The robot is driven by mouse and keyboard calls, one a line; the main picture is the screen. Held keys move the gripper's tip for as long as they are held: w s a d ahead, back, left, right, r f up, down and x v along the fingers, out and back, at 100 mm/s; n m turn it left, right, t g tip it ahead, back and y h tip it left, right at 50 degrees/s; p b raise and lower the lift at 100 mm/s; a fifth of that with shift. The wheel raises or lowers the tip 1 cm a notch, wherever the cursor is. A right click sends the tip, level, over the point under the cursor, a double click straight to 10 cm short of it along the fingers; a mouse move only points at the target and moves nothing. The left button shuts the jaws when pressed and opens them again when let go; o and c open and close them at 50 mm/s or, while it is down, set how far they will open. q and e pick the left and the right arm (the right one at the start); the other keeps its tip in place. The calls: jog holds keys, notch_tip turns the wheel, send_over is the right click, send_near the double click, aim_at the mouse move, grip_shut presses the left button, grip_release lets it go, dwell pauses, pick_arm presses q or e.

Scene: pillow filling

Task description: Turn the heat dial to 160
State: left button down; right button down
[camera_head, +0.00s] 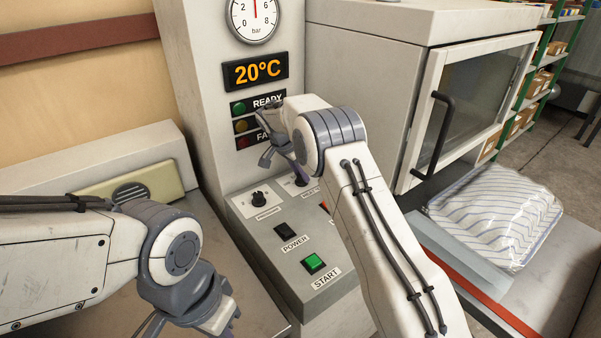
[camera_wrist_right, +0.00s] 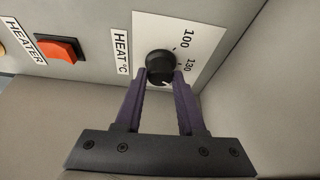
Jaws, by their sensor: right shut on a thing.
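The heat dial (camera_wrist_right: 159,64) is a round black knob on a white plate in the right wrist view. The marks 100 and 130 show beside it; marks further round are hidden by a finger. My right gripper (camera_wrist_right: 161,76) is shut on the knob, with its two purple fingertips at either side of its lower edge. In the head view my right gripper (camera_head: 297,172) is over the back of the control panel and largely covers the dial. My left gripper (camera_head: 222,322) is at the bottom, its fingers mostly out of sight.
The orange HEATER switch (camera_wrist_right: 61,50) is beside the dial. The panel (camera_head: 270,238) also carries another black knob (camera_head: 258,197), a POWER switch (camera_head: 284,231) and a green START button (camera_head: 313,262). A display (camera_head: 256,71) reads 20°C. A striped pillow (camera_head: 497,213) lies at right.

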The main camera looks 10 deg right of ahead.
jog(key=m+p, duration=0.1)
jog(key=m+g+p, duration=0.1)
jog(key=m, duration=0.1)
jog(key=shift+w+a+r+p, duration=0.1)
jog(key=shift+a+r+p, duration=0.05)
jog(key=shift+p, duration=0.15)
jog(key=shift+m+g+p, duration=0.5)
jog(key=shift+m+p, duration=0.4)
jog(key=shift+m, duration=0.2)
jog(key=shift+f, duration=0.2)
jog(key=c, duration=0.5)
grip_release()
